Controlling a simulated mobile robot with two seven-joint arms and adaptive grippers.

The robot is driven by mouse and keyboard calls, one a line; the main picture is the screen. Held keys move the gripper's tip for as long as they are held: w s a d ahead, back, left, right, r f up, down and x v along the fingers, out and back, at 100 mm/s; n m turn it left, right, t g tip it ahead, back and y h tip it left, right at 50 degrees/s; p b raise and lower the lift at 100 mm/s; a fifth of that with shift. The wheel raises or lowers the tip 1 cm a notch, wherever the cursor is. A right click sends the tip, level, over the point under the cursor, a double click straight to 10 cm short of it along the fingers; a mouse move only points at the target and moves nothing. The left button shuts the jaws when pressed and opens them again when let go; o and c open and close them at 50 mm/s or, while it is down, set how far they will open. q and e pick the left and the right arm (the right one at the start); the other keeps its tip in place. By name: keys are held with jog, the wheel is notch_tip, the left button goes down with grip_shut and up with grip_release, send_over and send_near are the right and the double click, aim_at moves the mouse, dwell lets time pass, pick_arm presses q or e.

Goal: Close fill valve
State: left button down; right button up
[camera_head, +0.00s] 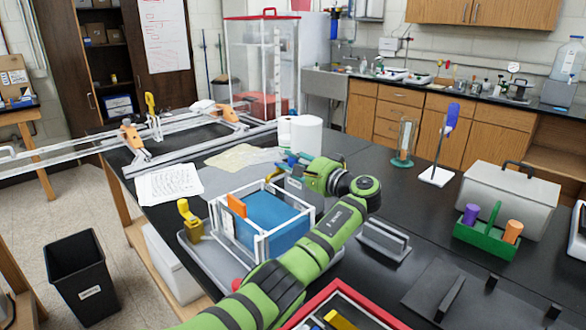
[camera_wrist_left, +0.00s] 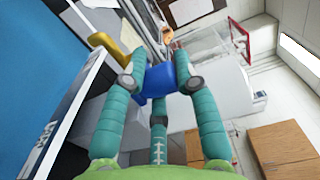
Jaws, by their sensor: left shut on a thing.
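My left gripper (camera_head: 286,167) reaches over the far right corner of a white-framed tank of blue liquid (camera_head: 270,213). In the left wrist view, its teal fingers (camera_wrist_left: 160,78) are shut on a blue handle (camera_wrist_left: 154,84); I take this to be the fill valve's handle. The fingers hide much of it, and I cannot tell how far it is turned. A yellow part (camera_wrist_left: 107,45) also shows beside the fingers in the left wrist view. My right gripper is not in view.
An orange piece (camera_head: 237,206) stands at the tank's rim. White rolls (camera_head: 306,136) stand just behind the gripper. A red-edged tray (camera_head: 318,299) is near the front.

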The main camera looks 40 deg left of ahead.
pick_arm(q)
jog(key=shift+f, duration=0.1)
jog(key=c, duration=0.9)
grip_release()
jog(key=d, duration=1.2)
jog(key=shift+s, duration=0.4)
jog(key=shift+f, duration=0.1)
